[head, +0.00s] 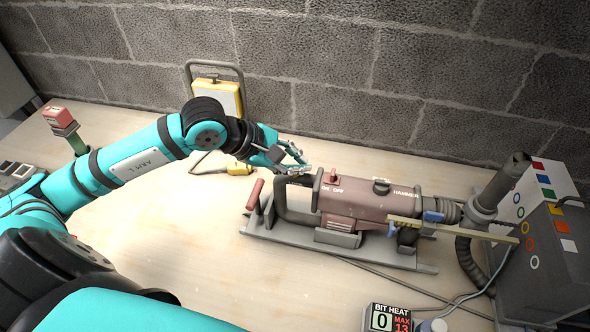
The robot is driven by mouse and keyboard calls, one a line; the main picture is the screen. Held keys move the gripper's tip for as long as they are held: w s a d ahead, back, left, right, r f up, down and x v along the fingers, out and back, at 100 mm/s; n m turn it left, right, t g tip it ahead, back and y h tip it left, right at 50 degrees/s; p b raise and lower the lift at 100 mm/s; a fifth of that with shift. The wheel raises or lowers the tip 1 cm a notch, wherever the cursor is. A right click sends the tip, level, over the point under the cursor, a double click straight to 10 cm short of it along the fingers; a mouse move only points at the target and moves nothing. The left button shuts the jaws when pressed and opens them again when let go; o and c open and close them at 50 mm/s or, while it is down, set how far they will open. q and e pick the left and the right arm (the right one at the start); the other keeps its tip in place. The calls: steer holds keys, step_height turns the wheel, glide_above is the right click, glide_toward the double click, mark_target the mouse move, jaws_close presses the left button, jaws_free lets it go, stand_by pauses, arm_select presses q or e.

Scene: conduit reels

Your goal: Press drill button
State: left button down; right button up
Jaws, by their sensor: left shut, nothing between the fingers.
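The drill (350,199) is a dull red-brown machine lying on a grey stand (338,247), with its nose to the right. A small red switch (332,178) sits on its top rear by the ON and OFF lettering. A dark knob (381,186) sits further forward by the word HAMMER. My left gripper (300,163) is shut and empty, just left of and behind the red switch, near the drill's rear end. I cannot tell whether it touches the drill. My right gripper is not in view.
A grey box with coloured marks (545,225) stands at the right, with a hose beside it. A BIT HEAT display (388,318) is at the front. A yellow box with a grey frame (217,95) stands by the block wall.

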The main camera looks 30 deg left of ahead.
arm_select(q)
steer(key=shift+r, duration=0.1)
steer(key=shift+r+p, duration=1.1)
steer(key=shift+r, duration=1.9)
